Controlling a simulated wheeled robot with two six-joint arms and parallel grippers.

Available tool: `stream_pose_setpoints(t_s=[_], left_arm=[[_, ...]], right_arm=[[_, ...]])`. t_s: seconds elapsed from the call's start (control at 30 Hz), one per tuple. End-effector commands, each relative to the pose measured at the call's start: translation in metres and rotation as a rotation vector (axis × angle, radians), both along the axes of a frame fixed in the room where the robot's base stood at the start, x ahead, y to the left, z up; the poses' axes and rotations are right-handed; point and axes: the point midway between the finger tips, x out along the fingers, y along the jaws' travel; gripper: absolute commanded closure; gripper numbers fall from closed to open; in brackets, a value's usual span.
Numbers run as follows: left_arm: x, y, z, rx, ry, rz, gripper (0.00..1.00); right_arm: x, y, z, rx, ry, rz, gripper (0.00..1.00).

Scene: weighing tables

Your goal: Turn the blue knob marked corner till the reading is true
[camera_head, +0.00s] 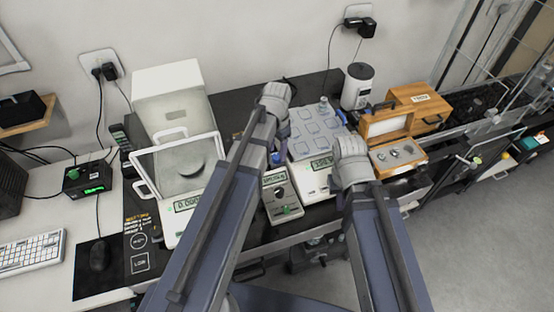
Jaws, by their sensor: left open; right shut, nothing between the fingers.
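A small blue part (279,157), perhaps the blue knob, shows beside my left arm at the left edge of a scale; its marking is too small to read. The scale (312,178) has a tray of clear squares and a green display (321,162) whose digits I cannot read surely. My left gripper (274,98) is at the back of the bench, just above the blue part in the picture; it is open, its fingertips mostly hidden. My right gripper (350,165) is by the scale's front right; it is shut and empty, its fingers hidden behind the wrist.
A balance (176,212) with a glass shield stands left of my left arm. A grey box with a green knob (285,211) sits between my arms. Wooden weight cases (416,105) and a white cylinder (357,86) stand right. A keyboard (30,251) lies far left.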

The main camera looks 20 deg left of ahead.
Motion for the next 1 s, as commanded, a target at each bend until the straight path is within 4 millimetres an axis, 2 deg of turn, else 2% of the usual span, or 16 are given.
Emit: stream_pose_setpoints(t_s=[0.03, 0.17, 0.53, 1.0], left_arm=[[0.000, 0.000, -0.013, 0.000, 0.000, 0.000, 0.46], [0.000, 0.000, -0.023, 0.000, 0.000, 0.000, 0.46], [0.000, 0.000, -0.024, 0.000, 0.000, 0.000, 0.47], [0.000, 0.000, -0.024, 0.000, 0.000, 0.000, 1.00]], right_arm=[[0.000, 0.000, -0.013, 0.000, 0.000, 0.000, 1.00], [0.000, 0.000, -0.023, 0.000, 0.000, 0.000, 1.00], [0.000, 0.000, -0.024, 0.000, 0.000, 0.000, 1.00], [0.000, 0.000, -0.024, 0.000, 0.000, 0.000, 1.00]])
